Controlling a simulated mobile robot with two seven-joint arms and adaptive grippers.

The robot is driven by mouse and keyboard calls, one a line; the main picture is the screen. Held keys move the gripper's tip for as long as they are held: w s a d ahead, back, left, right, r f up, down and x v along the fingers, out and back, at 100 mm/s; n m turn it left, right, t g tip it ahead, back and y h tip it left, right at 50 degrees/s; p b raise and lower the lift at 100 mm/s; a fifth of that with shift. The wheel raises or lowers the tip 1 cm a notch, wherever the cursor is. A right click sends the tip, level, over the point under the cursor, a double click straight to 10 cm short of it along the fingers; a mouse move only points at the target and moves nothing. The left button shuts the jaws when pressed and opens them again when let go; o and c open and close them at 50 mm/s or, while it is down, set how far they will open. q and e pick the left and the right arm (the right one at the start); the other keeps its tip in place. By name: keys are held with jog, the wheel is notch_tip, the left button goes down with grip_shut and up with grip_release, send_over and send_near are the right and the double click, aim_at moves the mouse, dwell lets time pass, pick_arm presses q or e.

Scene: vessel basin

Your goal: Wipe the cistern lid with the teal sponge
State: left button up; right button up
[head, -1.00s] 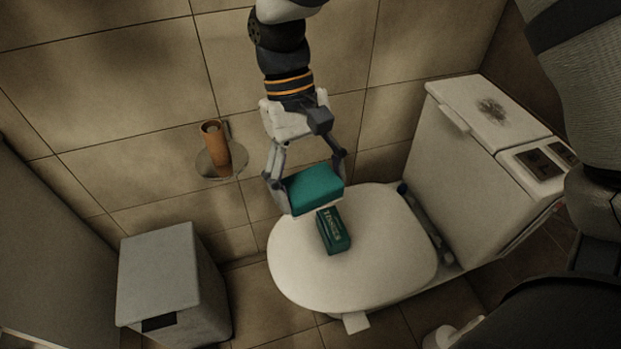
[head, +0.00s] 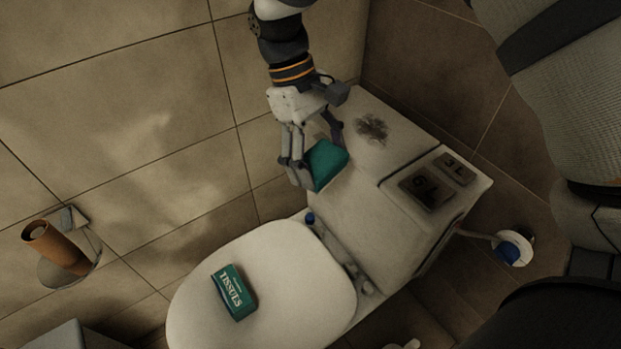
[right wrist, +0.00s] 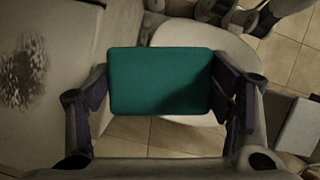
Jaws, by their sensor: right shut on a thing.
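The teal sponge (head: 326,164) is held between the fingers of my right gripper (head: 318,158), which is shut on it. The sponge also fills the middle of the right wrist view (right wrist: 160,80), with a finger on each side. The cistern lid (head: 352,150) is the white top of the toilet tank, with a dark smudge (head: 372,128) on it. The smudge shows at the left of the right wrist view (right wrist: 24,72). In the head view the sponge overlaps the tank's near-left edge; I cannot tell whether it touches. My left gripper is not in view.
A green tissue pack (head: 234,292) lies on the closed toilet seat lid (head: 290,262). Flush buttons (head: 428,190) sit on the cistern's right part. A paper roll holder (head: 60,250) is on the wall at left. The tiled wall stands close behind the arm.

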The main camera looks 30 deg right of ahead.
jog(key=w+d+n, duration=0.2)
jog(key=w+d+r+n+t+h, duration=0.1)
jog(key=w+d+n, duration=0.1)
jog(key=d, duration=0.1)
jog(key=w+d+n+h, duration=0.1)
jog(key=w+d+n, duration=0.1)
jog(key=n, duration=0.1)
jog(key=shift+d+r+t, duration=0.2)
jog(key=shift+r+t, duration=0.15)
jog(key=shift+t, duration=0.05)
jog(key=w+d+r+n+t+h, duration=0.1)
jog(key=w+d+r+n+t, duration=0.3)
jog(key=d+n, duration=0.4)
jog(key=g+b, duration=0.1)
jog(key=b, duration=0.1)
send_over(364, 116)
jog(key=a, duration=0.2)
jog(key=shift+d+f, duration=0.15)
jog(key=shift+f, duration=1.35)
jog(key=shift+d+f, duration=0.1)
jog(key=shift+f, duration=1.4)
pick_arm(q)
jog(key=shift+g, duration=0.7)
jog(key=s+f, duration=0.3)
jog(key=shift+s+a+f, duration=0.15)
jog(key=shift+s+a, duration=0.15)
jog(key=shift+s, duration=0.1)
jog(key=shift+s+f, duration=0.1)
pick_arm(e)
jog(key=shift+f, duration=0.95)
